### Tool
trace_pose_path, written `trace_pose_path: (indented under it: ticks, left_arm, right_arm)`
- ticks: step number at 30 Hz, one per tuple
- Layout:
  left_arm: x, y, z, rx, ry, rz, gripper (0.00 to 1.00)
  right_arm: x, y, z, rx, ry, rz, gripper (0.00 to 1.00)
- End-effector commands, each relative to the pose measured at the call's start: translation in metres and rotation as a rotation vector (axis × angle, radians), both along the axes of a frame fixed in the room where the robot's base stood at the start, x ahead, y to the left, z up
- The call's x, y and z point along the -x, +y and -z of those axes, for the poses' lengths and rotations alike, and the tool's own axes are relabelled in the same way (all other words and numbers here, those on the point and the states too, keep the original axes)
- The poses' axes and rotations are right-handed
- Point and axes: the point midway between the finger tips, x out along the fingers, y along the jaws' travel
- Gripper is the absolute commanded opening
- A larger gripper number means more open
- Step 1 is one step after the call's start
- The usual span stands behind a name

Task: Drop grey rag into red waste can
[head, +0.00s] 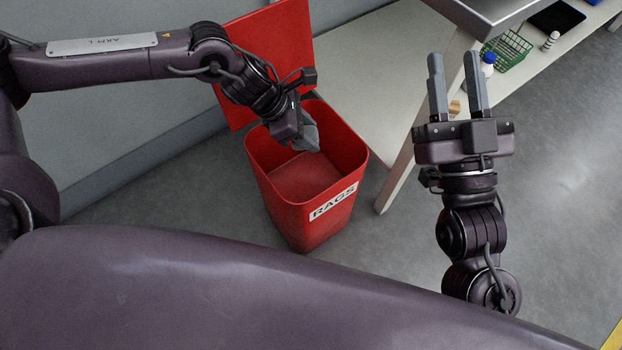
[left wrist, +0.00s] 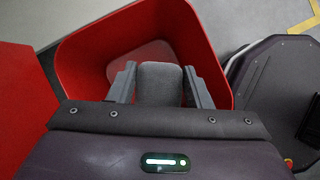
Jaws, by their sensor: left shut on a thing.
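The red waste can (head: 309,230) stands on the floor with its red lid (head: 275,45) raised at the back and a RAGS label on its front. My left gripper (head: 309,138) is over the can's opening, pointing down into it. It is shut on the grey rag (left wrist: 160,82), which shows between the two fingers in the left wrist view. In the head view the rag is hard to tell from the grey fingers. The can (left wrist: 190,38) is below the rag in the left wrist view. My right gripper (head: 457,85) points up at the right, open and empty.
A pale bench (head: 375,75) with a lower shelf stands behind and right of the can; its leg (head: 398,185) is close by. A green basket (head: 508,50), a blue-capped bottle (head: 488,62) and a small white bottle (head: 551,40) are on the shelf. Grey floor at right is clear.

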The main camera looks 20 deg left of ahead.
Motion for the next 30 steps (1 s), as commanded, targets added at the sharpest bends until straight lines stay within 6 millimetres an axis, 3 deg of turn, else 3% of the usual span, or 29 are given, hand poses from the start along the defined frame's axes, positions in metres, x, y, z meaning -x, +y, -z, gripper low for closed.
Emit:
trace_pose_path:
  ticks: [7,17,18,22,30]
  left_arm:
    - [0.000,0.000,0.003,0.001,-0.001,-0.001,0.23]
    - [0.000,0.000,0.003,0.001,-0.001,-0.001,0.23]
    - [0.000,0.000,0.003,0.001,-0.001,-0.001,0.50]
    - [0.000,0.000,0.003,0.001,0.000,0.000,0.67]
    - [0.000,0.000,0.003,0.000,0.000,0.000,0.70]
  right_arm:
    - [0.007,-0.003,-0.016,-0.032,-0.077,0.001,0.34]
    - [0.008,-0.004,-0.018,-0.036,-0.088,0.002,0.34]
    - [0.008,-0.004,-0.018,-0.036,-0.088,0.002,0.34]
    - [0.008,-0.004,-0.018,-0.036,-0.088,0.002,0.34]
    - [0.008,-0.004,-0.018,-0.036,-0.087,0.001,0.34]
